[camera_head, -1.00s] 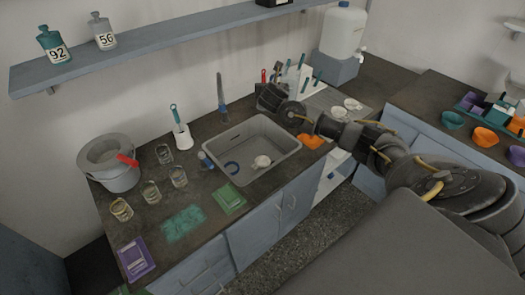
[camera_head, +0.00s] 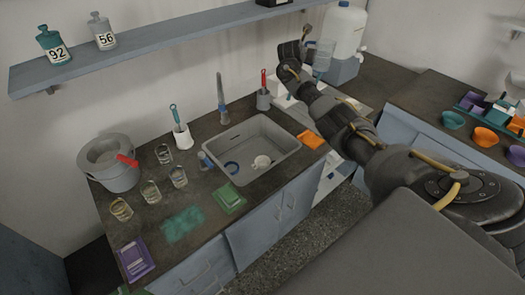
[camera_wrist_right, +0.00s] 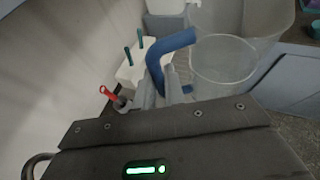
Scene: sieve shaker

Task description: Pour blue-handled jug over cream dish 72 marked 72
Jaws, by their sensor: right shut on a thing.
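The clear jug (camera_head: 323,58) with the blue handle (camera_wrist_right: 166,58) is held up off the counter, near the water container. In the right wrist view its clear body (camera_wrist_right: 224,62) looks upright and I see no liquid in it. My right gripper (camera_head: 306,45) is shut on the handle; its fingers (camera_wrist_right: 162,92) show at the handle in the right wrist view. I cannot make out a cream dish marked 72 in any view. My left gripper is not in view.
A large water container (camera_head: 343,30) stands close behind the jug. A white block (camera_wrist_right: 135,66) with teal handles and a red-handled tool (camera_head: 263,88) are nearby. A sink (camera_head: 285,160) lies left of my arm. Glass beakers (camera_head: 150,192) and a bucket (camera_head: 113,170) stand further left.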

